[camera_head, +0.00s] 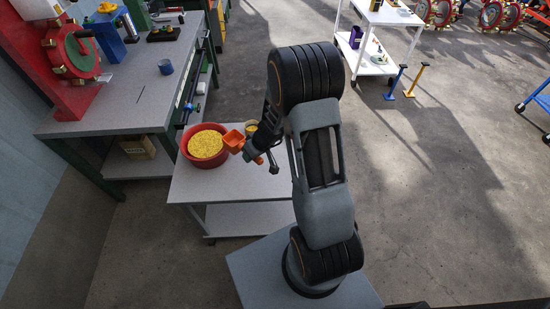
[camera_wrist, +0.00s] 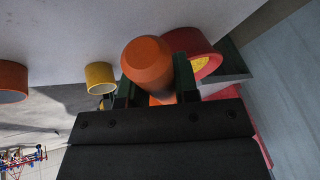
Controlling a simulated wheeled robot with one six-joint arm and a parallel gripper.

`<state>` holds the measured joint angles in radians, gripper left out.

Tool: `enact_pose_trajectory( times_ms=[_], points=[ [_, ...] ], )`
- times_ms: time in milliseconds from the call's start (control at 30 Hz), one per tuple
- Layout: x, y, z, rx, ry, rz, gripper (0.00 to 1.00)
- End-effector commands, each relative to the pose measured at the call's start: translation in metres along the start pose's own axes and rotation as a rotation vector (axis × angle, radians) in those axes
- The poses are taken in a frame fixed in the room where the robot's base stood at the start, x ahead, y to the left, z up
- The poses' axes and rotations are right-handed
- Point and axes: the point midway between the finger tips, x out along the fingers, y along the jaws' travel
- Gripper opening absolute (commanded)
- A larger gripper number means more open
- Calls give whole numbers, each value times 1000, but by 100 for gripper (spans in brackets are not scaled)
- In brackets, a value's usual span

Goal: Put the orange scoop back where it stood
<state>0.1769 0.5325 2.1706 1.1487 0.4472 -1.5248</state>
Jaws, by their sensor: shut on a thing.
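The orange scoop (camera_head: 234,139) is in my gripper (camera_head: 262,146), its bowl beside the right rim of a red bowl (camera_head: 183,145) of yellow grains on the white cart. I cannot tell whether scoop and rim touch.
A yellow cup-like holder (camera_wrist: 100,76) stands close to the gripper; it also shows in the head view (camera_head: 251,127). A grey workbench (camera_head: 130,95) with a blue cup (camera_head: 166,67) is left of the white cart (camera_head: 205,188). The cart's front top is clear.

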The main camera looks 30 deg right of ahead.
Motion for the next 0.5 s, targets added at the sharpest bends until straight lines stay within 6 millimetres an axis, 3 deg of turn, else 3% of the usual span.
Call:
enact_pose_trajectory(
  times_ms=[33, 133, 300, 500],
  points=[
    [10, 9, 0, -56, -9, -20, 0],
    [14, 24, 4, -206, -54, -82, 0],
    [6, 49, 26, -437, -124, -180, 0],
    [-7, 71, 49, -578, -165, -240, 0]
  ],
)
